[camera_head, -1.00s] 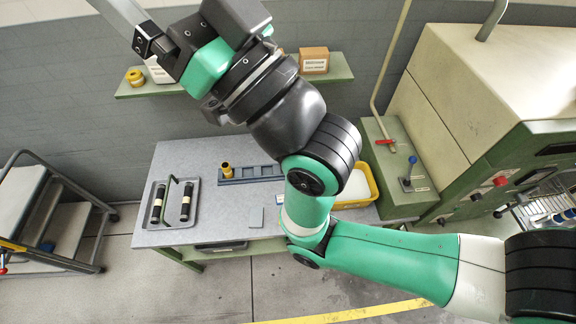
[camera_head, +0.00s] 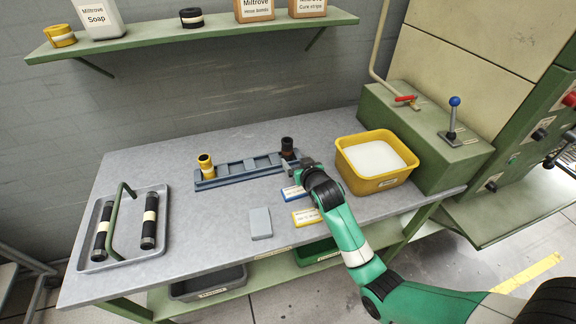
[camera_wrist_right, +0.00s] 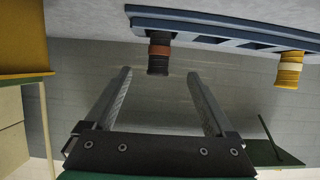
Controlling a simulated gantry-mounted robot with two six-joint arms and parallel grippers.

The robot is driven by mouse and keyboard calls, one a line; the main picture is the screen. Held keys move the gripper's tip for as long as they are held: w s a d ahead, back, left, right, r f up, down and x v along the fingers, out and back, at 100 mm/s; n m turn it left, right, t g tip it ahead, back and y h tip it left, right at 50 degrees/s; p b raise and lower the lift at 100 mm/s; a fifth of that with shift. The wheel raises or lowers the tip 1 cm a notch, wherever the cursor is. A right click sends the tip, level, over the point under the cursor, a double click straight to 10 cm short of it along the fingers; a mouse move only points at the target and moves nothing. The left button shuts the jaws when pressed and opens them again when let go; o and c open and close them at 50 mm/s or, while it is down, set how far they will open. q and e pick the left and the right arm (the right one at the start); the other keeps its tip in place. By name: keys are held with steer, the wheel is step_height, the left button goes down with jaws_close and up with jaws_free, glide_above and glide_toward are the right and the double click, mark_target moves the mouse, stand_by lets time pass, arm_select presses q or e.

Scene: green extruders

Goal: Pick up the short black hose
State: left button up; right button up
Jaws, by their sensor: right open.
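A short black hose with a brown band (camera_head: 287,147) stands upright at the right end of the blue-grey rack (camera_head: 240,174) on the table. In the right wrist view the hose (camera_wrist_right: 158,60) appears upside down, in line with the gap between the fingers. My right gripper (camera_head: 297,163) is beside it, just to its front right. Its fingers (camera_wrist_right: 159,73) are spread with nothing between them, and the hose appears just beyond the tips. A short yellow hose (camera_head: 206,166) stands at the rack's left end and also shows in the wrist view (camera_wrist_right: 289,70). My left gripper is not in view.
A yellow bin (camera_head: 362,182) stands right of the gripper. Blue and yellow cards (camera_head: 308,216) and a grey block (camera_head: 260,223) lie in front. A shelf (camera_head: 220,40) hangs above.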

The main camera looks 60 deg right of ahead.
mark_target(289, 150)
steer(key=b+x, duration=0.3)
steer(key=x, duration=0.3)
steer(key=shift+w+r, duration=0.1)
steer(key=shift+w, duration=0.2)
steer(key=shift+w+d, duration=0.1)
steer(key=shift+d, duration=0.1)
steer(key=b+x, duration=0.3)
steer(key=x, duration=0.1)
steer(key=shift+d, duration=0.1)
steer(key=shift+w+d+f, duration=0.2)
steer(key=shift+d, duration=0.1)
